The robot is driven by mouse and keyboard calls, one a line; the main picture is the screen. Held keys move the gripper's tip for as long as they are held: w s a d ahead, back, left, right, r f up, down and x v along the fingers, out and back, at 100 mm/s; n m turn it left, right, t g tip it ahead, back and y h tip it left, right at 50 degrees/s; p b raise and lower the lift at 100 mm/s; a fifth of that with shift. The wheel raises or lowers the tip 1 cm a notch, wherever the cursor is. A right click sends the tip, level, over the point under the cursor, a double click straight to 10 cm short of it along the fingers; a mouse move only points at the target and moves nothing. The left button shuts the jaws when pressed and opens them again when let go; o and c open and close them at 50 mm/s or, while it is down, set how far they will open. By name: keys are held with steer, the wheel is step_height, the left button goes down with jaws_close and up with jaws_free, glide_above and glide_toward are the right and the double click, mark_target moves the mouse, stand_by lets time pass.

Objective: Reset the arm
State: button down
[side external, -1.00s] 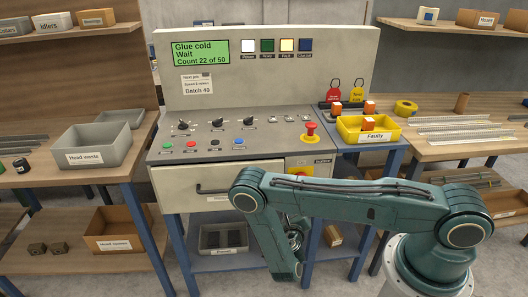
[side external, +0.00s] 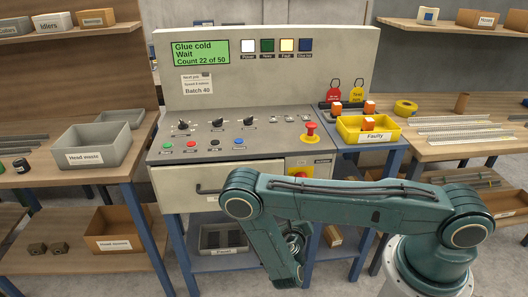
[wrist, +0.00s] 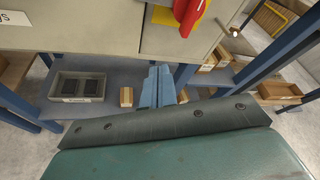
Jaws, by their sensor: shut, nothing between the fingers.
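My gripper (wrist: 158,88) shows in the wrist view as two narrow pale-blue fingers close together, with nothing between them. They are seen over the lower shelf beneath the console. In the side external view my folded arm spans the front right of the console, and its wrist hangs low before the console's right leg. The gripper's fingertips are hard to make out there. The console (side external: 250,75) has a green display (side external: 200,52) reading "Glue cold, Wait, Count 22 of 50". A red emergency stop (side external: 311,129) sits at its right.
A yellow Faulty bin (side external: 372,137) holds orange-and-white parts on the right-hand side. The closed drawer (side external: 180,185) is close behind my elbow. A grey bin (wrist: 82,87) stands on the lower shelf. The grey Head waste bin (side external: 95,146) is on the left table.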

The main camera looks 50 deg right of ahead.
step_height(320, 180, up, 22)
steer(key=s+a+m+g+y, duration=0.15)
steer(key=m+g+y, duration=0.4)
steer(key=m, duration=1.55)
steer(key=s+a+r+m+t+y, duration=0.1)
steer(key=s+a+r+m+y, duration=0.2)
steer(key=s+r, duration=0.5)
steer(key=s+a+r+m+t+y, duration=0.2)
steer(key=s+r+m, duration=0.4)
steer(key=s+r, duration=0.3)
steer(key=shift+s+a+r+y, duration=0.2)
steer(key=shift+s+a+y, duration=0.1)
steer(key=shift+a+y, duration=0.65)
